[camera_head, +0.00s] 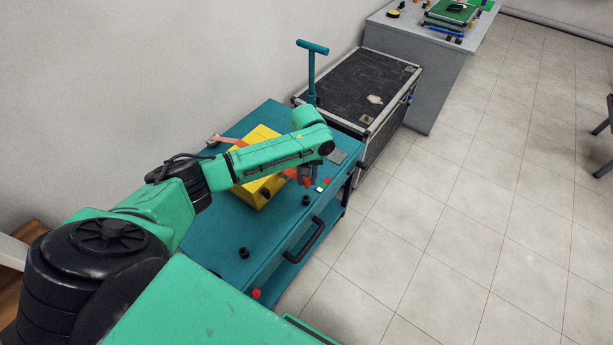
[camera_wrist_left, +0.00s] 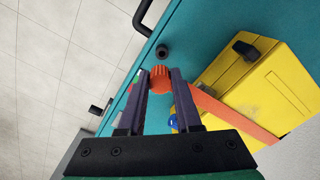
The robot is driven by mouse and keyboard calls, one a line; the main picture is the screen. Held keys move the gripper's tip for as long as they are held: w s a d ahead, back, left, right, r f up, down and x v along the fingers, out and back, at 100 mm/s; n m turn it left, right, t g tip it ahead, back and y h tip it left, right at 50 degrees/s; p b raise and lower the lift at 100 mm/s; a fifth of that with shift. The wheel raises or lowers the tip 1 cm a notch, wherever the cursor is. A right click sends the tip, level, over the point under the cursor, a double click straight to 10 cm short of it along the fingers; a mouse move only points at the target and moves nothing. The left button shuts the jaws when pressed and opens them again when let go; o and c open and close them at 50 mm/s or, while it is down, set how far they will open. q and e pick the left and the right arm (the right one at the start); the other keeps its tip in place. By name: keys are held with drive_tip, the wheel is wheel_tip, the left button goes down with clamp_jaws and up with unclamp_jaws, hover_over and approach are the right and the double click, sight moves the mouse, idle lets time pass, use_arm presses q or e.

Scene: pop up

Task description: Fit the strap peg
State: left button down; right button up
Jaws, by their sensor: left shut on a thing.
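My left gripper (camera_head: 308,174) is over the right part of the teal cart top. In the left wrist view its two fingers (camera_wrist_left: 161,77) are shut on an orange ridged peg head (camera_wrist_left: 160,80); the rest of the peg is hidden. A yellow case (camera_head: 254,144) lies on the cart, partly behind my arm, and shows beside the fingers in the wrist view (camera_wrist_left: 262,85). An orange strap (camera_head: 230,140) runs across the case; it shows in the wrist view (camera_wrist_left: 236,116). I cannot tell whether the peg touches the strap. My right gripper is not in view.
The teal cart (camera_head: 222,230) has black knobs (camera_head: 244,253) (camera_head: 306,200) and a front handle (camera_head: 305,240). A teal T-shaped post (camera_head: 312,75) rises at its far end. A black case (camera_head: 357,85) stands beyond.

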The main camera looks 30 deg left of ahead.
sight(306, 186)
use_arm(q)
drive_tip(key=shift+s+a+r+p, duration=0.1)
drive_tip(key=shift+s+r+p, duration=0.15)
drive_tip(key=shift+p, duration=0.1)
drive_tip(key=shift+s+r+p, duration=0.1)
drive_tip(key=shift+r+p, duration=0.05)
drive_tip(key=shift+p, duration=0.3)
wheel_tip(306, 186, down, 4)
drive_tip(key=shift+r+b, duration=0.15)
drive_tip(key=shift+b, duration=0.8)
drive_tip(key=shift+f+b, duration=0.35)
drive_tip(key=shift+f, duration=0.4)
drive_tip(key=shift+r, duration=0.1)
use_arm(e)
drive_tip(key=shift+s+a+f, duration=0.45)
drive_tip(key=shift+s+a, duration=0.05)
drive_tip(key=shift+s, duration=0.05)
use_arm(q)
drive_tip(key=shift+r+p, duration=0.1)
drive_tip(key=shift+p, duration=0.35)
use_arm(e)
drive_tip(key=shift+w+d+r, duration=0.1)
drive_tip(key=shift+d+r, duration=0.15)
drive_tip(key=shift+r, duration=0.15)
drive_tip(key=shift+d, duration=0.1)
